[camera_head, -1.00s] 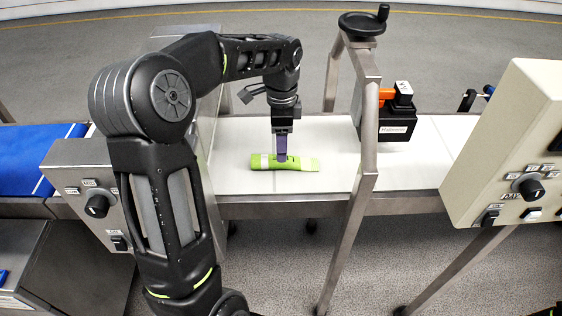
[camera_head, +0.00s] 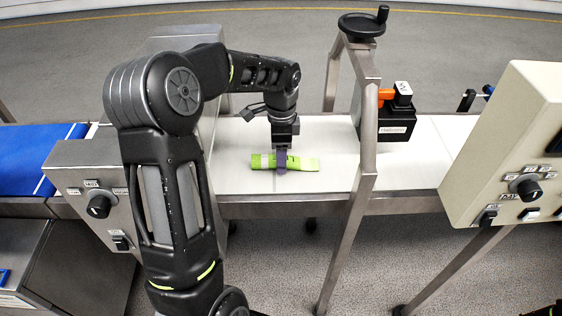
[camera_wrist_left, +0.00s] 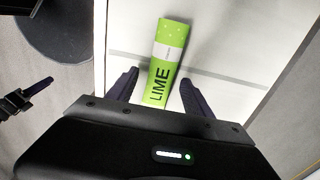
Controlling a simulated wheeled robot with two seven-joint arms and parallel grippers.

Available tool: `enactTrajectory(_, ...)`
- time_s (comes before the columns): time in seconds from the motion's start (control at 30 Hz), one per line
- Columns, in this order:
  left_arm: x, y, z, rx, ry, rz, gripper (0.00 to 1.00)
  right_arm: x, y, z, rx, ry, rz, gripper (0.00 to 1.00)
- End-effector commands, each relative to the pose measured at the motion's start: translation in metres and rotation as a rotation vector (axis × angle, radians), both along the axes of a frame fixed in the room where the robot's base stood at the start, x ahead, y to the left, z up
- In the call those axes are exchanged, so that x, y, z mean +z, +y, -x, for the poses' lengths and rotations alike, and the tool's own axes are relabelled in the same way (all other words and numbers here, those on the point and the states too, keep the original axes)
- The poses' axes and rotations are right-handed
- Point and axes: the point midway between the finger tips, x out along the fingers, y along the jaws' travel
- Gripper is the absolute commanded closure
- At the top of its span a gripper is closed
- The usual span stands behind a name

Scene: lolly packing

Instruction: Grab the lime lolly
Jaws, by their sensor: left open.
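The lime lolly is a flat green and white packet (camera_head: 302,163) lying flat across the white conveyor (camera_head: 335,170) in the head view. In the left wrist view the lolly (camera_wrist_left: 166,62) reads LIME and runs away from my gripper. My left gripper (camera_head: 281,168) points down over the middle of the packet, its purple fingers hiding part of it. In the left wrist view my left gripper (camera_wrist_left: 158,88) is open, with one finger on each side of the packet and a gap on both sides. My right gripper is not in view.
A metal frame post (camera_head: 352,215) with a hand wheel (camera_head: 364,22) stands right of the lolly, beside a black printer box (camera_head: 396,122). Control boxes stand at the left (camera_head: 85,180) and the right (camera_head: 515,140). The conveyor around the packet is clear.

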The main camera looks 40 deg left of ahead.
Motion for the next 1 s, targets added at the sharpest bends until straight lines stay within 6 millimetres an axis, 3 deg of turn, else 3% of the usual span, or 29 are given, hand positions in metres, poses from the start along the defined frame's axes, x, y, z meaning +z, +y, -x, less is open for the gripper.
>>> enactTrajectory(0.73, 0.0002, 0.0, 0.0, 0.0, 0.0, 0.0, 0.99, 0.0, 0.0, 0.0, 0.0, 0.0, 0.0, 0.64)
enactTrajectory(1.0, 0.0004, 0.0, -0.0001, 0.0, 0.0, 0.0, 1.0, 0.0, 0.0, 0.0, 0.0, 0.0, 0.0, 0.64)
